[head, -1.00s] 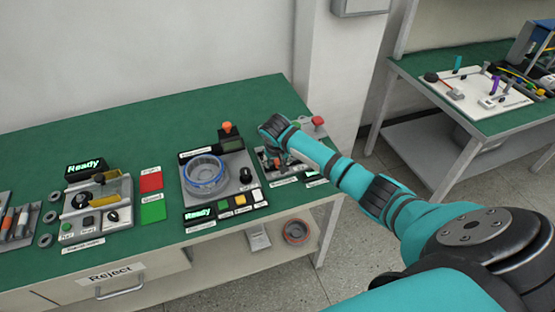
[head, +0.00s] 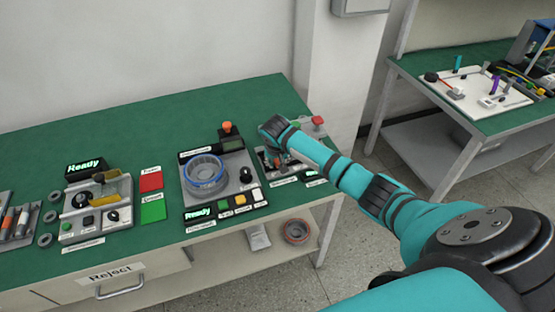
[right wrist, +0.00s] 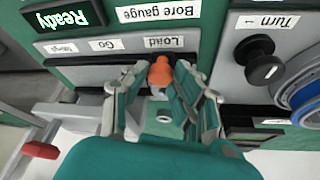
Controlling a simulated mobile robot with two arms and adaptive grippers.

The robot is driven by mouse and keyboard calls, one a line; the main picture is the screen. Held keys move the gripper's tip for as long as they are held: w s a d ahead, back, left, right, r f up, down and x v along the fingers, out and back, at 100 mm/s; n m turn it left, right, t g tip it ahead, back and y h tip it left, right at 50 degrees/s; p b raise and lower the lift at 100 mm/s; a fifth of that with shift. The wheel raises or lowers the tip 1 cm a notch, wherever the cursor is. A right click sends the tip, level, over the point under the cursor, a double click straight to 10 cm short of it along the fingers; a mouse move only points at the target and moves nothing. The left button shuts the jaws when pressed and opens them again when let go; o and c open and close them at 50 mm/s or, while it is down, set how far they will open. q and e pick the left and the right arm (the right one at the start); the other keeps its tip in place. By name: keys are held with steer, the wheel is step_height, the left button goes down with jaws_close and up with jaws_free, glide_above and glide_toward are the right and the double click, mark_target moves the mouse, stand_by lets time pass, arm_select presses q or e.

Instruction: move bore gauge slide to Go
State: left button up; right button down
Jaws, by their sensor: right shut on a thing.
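The bore gauge (right wrist: 205,45) is a grey station on the green bench, upside down in the right wrist view. Its labels read Load (right wrist: 163,43), Go (right wrist: 103,44) and NoGo (right wrist: 63,48). The slide's orange knob (right wrist: 160,72) is in line with Load. My right gripper (right wrist: 160,80) is shut on this knob, a finger on each side. In the head view my right gripper (head: 272,155) reaches over the gauge and hides most of it, including the knob. My left gripper is not in view.
A Ready display (right wrist: 68,18) glows beside the gauge. A station with a blue-rimmed ring (head: 204,187) and a black knob (right wrist: 262,68) stands close by. A red button (head: 318,120) sits near the bench's right end. The bench's back strip is clear.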

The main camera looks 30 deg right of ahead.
steer(key=d, duration=0.2)
steer(key=s+d+p, duration=0.1)
steer(key=d, duration=0.2)
steer(key=s+d+p, duration=0.1)
steer(key=d, duration=0.2)
steer(key=shift+w, duration=0.1)
steer(key=shift+a, duration=0.1)
steer(key=c, duration=1.1)
jaws_free()
steer(key=shift+o, duration=0.2)
steer(key=v, duration=1.2)
